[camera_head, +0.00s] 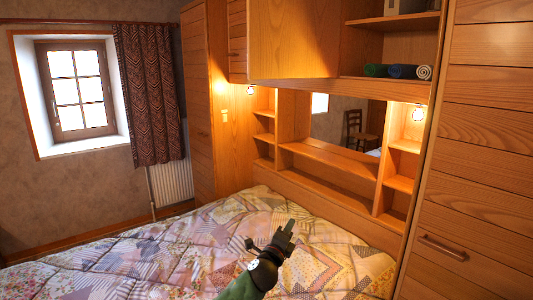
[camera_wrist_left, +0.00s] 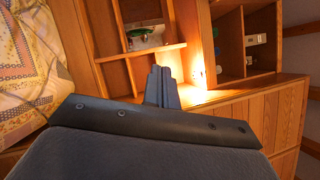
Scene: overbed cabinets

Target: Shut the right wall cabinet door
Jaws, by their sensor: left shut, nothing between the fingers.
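The wall cabinet above the bed stands open on its right side, and its open compartment (camera_head: 390,45) shows shelves. A plain wooden door panel (camera_head: 293,40) is just left of the opening; its hinge is not clear. My left gripper (camera_head: 290,227) is over the bed, well below the cabinet and apart from the door. Its fingers (camera_wrist_left: 161,80) are shut and empty in the left wrist view. That view is turned sideways and shows the open compartment (camera_wrist_left: 243,40) and a wooden panel (camera_wrist_left: 250,112), apart from the fingers. My right gripper is not in view.
Rolled towels (camera_head: 400,71) lie on the lower cabinet shelf. A mirror (camera_head: 345,125) and shelves (camera_head: 330,155) are below the cabinet. A tall wardrobe (camera_head: 480,150) stands at the right. The bed (camera_head: 150,245) fills the lower area. Air above the bed is clear.

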